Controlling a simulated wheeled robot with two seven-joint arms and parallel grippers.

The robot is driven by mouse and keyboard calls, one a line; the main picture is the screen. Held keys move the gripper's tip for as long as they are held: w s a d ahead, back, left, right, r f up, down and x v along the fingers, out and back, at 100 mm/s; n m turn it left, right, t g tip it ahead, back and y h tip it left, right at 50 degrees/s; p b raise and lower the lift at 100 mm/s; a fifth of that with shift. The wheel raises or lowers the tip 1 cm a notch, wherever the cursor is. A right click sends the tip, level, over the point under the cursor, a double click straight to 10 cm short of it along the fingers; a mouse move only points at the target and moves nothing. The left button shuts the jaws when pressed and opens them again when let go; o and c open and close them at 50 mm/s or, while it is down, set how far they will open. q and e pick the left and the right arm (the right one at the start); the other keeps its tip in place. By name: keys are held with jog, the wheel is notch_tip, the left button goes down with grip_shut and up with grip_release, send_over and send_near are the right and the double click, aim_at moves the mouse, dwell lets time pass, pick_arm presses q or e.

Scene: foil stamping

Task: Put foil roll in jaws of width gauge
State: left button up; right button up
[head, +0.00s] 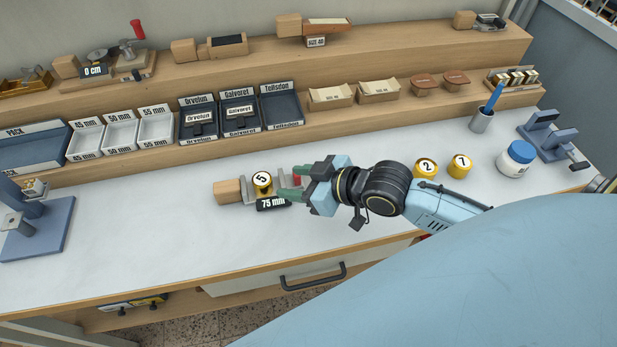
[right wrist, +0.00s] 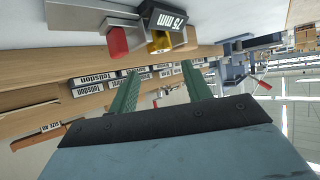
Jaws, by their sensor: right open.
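A gold foil roll marked 5 (head: 262,180) stands upright at the width gauge (head: 284,184), between its grey jaw plates as far as I can see. The gauge has a wooden block at its left end, a red part at its right and a 75 mm label. In the right wrist view the gold roll (right wrist: 160,42) shows beside the gauge's grey plate (right wrist: 90,20). My right gripper (head: 301,181) is open and empty, just right of the roll, its fingers apart from it. Its green fingers also show in the right wrist view (right wrist: 160,88). My left gripper is out of view.
Gold rolls marked 2 (head: 426,168) and 7 (head: 460,166) stand to the right, near a white jar with a blue lid (head: 516,158) and a blue clamp stand (head: 548,135). Labelled trays (head: 120,130) line the shelf behind.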

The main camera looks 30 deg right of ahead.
jog(key=v, duration=0.3)
jog(key=shift+s+d+r, duration=0.1)
jog(key=shift+s, duration=0.05)
